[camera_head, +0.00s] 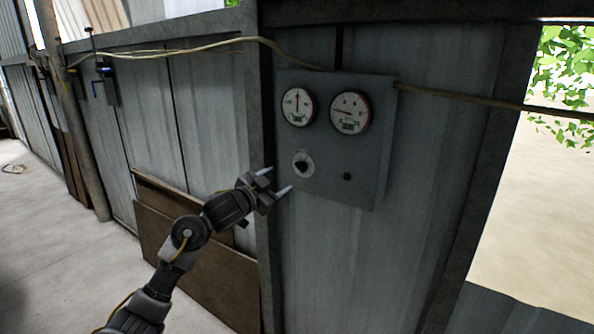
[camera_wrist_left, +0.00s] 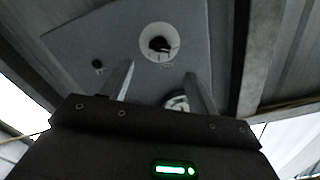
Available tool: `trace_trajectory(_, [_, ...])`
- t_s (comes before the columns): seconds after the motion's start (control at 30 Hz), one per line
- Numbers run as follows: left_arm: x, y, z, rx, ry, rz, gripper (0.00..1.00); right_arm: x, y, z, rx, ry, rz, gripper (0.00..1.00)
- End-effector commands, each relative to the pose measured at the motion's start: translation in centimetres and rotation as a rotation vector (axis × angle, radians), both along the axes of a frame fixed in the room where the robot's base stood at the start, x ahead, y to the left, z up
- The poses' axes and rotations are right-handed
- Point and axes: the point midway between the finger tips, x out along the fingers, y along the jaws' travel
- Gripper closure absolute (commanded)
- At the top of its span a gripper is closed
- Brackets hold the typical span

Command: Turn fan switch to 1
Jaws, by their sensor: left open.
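The fan switch (camera_head: 302,164) is a black knob on a round white dial, low on the left side of a grey control panel (camera_head: 335,180). In the left wrist view the knob (camera_wrist_left: 159,44) shows beyond the fingertips, between their lines and apart from them. My left gripper (camera_head: 278,181) is open and empty, just left of and slightly below the knob in the head view. It also shows in the left wrist view (camera_wrist_left: 161,75). The dial's markings are too small to read. My right gripper is not in view.
Two round gauges (camera_head: 298,106) (camera_head: 349,113) sit above the switch, and a small black button (camera_head: 347,176) is to its right. A cable (camera_head: 200,46) runs along the metal wall. Brown boards (camera_head: 190,250) lean below left.

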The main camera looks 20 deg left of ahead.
Motion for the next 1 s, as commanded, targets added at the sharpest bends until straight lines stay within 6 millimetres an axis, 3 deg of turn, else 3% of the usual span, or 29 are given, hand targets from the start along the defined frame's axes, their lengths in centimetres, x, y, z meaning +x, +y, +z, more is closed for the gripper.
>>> trace_trajectory(0.6, [9.2,-1.7,0.2,-0.002,0.002,0.000,0.40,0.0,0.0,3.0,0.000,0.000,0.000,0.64])
trace_trajectory(1.0, [10.5,-1.9,-0.1,0.000,0.000,0.000,0.40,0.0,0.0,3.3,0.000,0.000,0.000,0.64])
